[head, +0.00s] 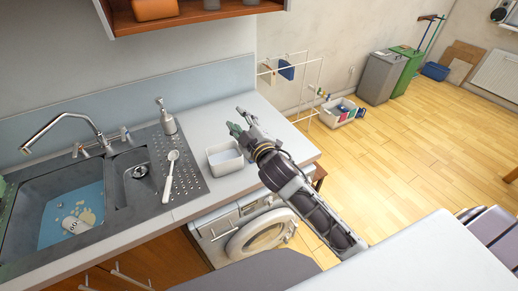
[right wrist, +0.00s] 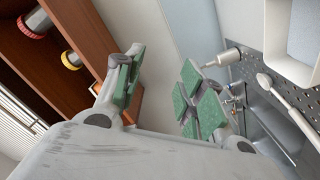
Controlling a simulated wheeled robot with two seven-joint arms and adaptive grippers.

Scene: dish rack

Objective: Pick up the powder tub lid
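A white square tub (head: 225,158) stands on the counter to the right of the sink. Its top looks pale and recessed, and I cannot make out a separate lid. Part of its white rim shows at the top right of the right wrist view (right wrist: 276,45). My right gripper (head: 238,127) is above the counter, just beyond the tub in the head view, and appears apart from it. In the right wrist view its two green-padded fingers (right wrist: 160,90) are spread with nothing between them. I cannot identify my left gripper in either view.
A white spoon (head: 171,172) lies on the drainboard, with a soap dispenser (head: 168,122) behind it. The sink (head: 60,205) holds water and a white cup (head: 75,225). A wooden shelf (head: 185,17) hangs above. A washing machine (head: 250,229) stands below the counter.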

